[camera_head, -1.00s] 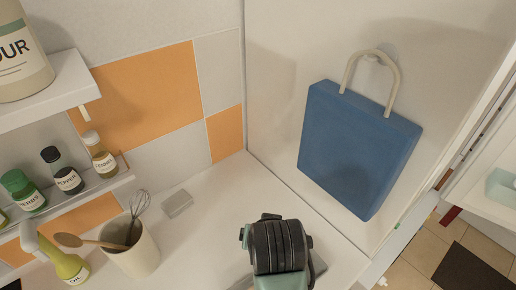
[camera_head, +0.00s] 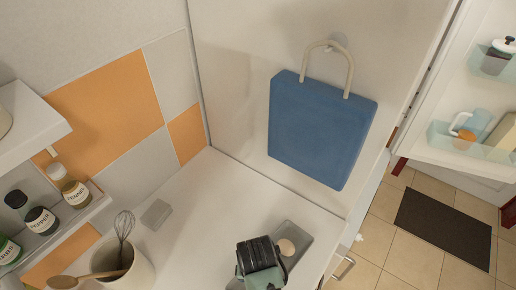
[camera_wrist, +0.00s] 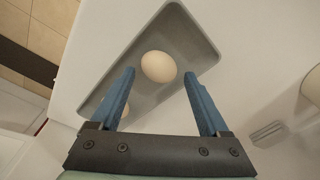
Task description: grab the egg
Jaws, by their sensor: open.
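A pale egg (camera_wrist: 158,66) lies in a grey tray (camera_wrist: 133,54) on the counter. In the wrist view my gripper (camera_wrist: 163,84) is open, with its two blue fingers pointing toward the egg. The egg sits just beyond and between the fingertips, not held. A second pale round thing (camera_wrist: 124,113) shows partly behind the left finger. In the head view a pale egg (camera_head: 286,247) shows in the tray (camera_head: 299,237) beside my dark wrist, which hides the rest of the tray. The fingers are hidden there.
A utensil crock (camera_head: 137,272) with a whisk and wooden spoon stands left on the counter. A small grey block (camera_head: 156,214) lies behind it. A blue bag (camera_head: 320,130) hangs on the side wall. The counter (camera_head: 205,215) between crock and tray is clear.

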